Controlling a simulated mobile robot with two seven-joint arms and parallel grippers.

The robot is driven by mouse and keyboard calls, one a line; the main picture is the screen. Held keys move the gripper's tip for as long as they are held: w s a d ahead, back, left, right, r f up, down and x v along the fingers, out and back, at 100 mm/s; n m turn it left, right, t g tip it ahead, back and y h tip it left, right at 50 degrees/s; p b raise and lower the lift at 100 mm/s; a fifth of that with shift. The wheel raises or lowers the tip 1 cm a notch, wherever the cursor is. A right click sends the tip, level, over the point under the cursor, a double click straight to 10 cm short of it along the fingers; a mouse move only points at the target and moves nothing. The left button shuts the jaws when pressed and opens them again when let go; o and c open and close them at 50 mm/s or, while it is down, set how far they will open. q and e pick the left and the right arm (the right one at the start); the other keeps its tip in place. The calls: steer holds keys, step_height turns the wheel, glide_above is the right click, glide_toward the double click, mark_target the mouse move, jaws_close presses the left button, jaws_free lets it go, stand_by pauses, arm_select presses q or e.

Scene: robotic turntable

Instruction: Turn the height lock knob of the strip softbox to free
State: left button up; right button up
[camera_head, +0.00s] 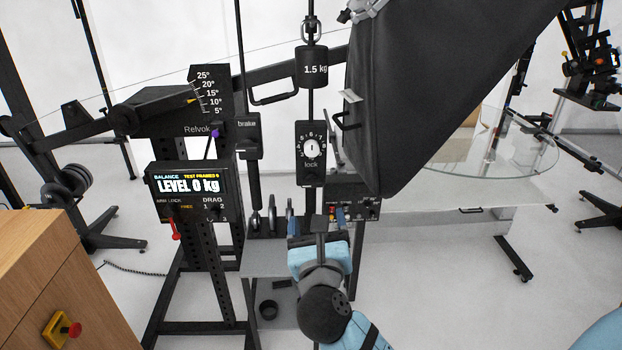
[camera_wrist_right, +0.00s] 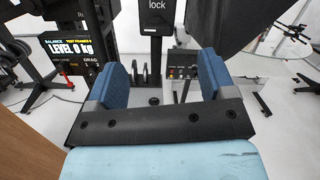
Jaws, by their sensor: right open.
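The strip softbox (camera_head: 440,80) is a large black tilted box at the upper right of the head view. Left of it hangs a black panel marked "lock" with a round white dial knob (camera_head: 312,148), ringed by numbers; its small pointer looks roughly upright. I cannot tell whether this is the height lock. In the wrist view only the lower part of the lock panel (camera_wrist_right: 155,16) shows, the dial cut off above. My right gripper (camera_head: 316,219) is open and empty below the panel; its blue fingers spread wide in the wrist view (camera_wrist_right: 163,75). My left gripper is not in view.
A control box with small knobs (camera_head: 366,208) stands just behind and right of my right gripper. The balance display reading "LEVEL 0 kg" (camera_head: 188,186) is at left. A 1.5 kg weight (camera_head: 311,68) hangs above the dial. A wooden cabinet (camera_head: 40,285) fills the lower left.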

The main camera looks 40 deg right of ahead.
mark_target(312, 184)
steer(key=w+d+p, duration=0.1)
steer(key=w+d, duration=0.1)
steer(key=w, duration=0.1)
steer(key=w+d+m+g+p, duration=0.1)
steer(key=w+d, duration=0.1)
steer(key=w, duration=0.2)
steer(key=w+d+m+p, duration=0.1)
steer(key=w+d+p, duration=0.1)
steer(key=w, duration=0.2)
steer(key=shift+w+d+r+y, duration=0.1)
steer(key=shift+w+d+y, duration=0.15)
steer(key=shift+d+y, duration=0.15)
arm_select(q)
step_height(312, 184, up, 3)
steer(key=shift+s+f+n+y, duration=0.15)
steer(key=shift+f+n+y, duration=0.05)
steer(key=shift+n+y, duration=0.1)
arm_select(e)
steer(key=shift+w+d, duration=0.25)
steer(key=shift+w, duration=0.05)
steer(key=shift+c, duration=0.2)
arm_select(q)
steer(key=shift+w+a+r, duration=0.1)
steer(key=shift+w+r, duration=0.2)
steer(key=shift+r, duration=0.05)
arm_select(e)
steer(key=shift+a, duration=0.1)
steer(key=c, duration=0.9)
